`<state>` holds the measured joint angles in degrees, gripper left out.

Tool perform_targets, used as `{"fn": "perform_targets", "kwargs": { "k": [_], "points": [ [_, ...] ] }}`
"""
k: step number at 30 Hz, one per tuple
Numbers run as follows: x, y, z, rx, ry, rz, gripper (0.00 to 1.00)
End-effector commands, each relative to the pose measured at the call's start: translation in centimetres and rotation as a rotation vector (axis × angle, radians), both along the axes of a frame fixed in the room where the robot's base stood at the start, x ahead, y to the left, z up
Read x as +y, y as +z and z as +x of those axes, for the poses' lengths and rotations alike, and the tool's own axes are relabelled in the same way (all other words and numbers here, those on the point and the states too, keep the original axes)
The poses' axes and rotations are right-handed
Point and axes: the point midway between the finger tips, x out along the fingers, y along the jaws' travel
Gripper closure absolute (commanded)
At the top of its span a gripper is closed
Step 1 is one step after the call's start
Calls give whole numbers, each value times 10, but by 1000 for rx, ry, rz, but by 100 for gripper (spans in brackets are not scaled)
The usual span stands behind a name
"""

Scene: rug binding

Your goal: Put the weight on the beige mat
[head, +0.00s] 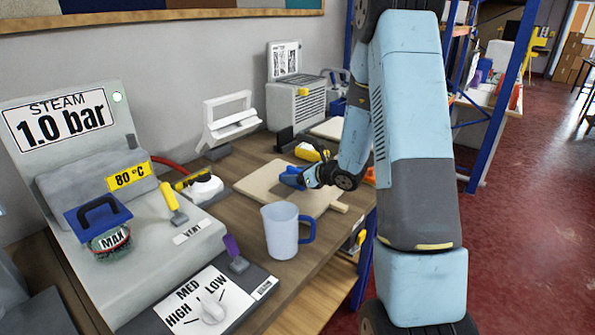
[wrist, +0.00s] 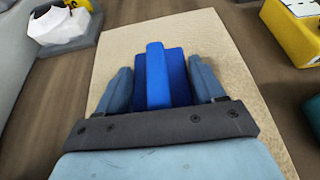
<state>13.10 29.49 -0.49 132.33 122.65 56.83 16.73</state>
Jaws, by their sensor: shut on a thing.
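My gripper (head: 304,178) is over the beige mat (head: 258,184) on the workbench. It is shut on a blue block, which I take to be the weight (head: 290,177). In the wrist view the weight (wrist: 157,70) has a raised bar along its middle and sits between the two grey-blue fingers of my gripper (wrist: 162,82). The beige mat (wrist: 185,28) spreads beneath and around it in that view. The weight is within the mat's outline; I cannot tell whether it touches the mat. Its near end is hidden by my gripper.
A pale jug with a blue handle (head: 281,230) stands in front of the mat. The grey steam unit (head: 150,215) with its dial is at the left. A white bottle-like thing (head: 203,187) is left of the mat; a yellow thing (wrist: 292,32) is beyond its right edge.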

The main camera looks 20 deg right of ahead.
Motion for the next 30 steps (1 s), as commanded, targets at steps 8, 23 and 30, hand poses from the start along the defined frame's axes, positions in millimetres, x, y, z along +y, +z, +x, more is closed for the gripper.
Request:
{"fn": "perform_targets", "kwargs": {
  "k": [8,23,30],
  "points": [
    [0,-13,1,-5,0,1,100],
    [0,-14,0,-1,-1,-1,6],
    [-3,-12,-4,-1,-1,-1,6]
  ]
}}
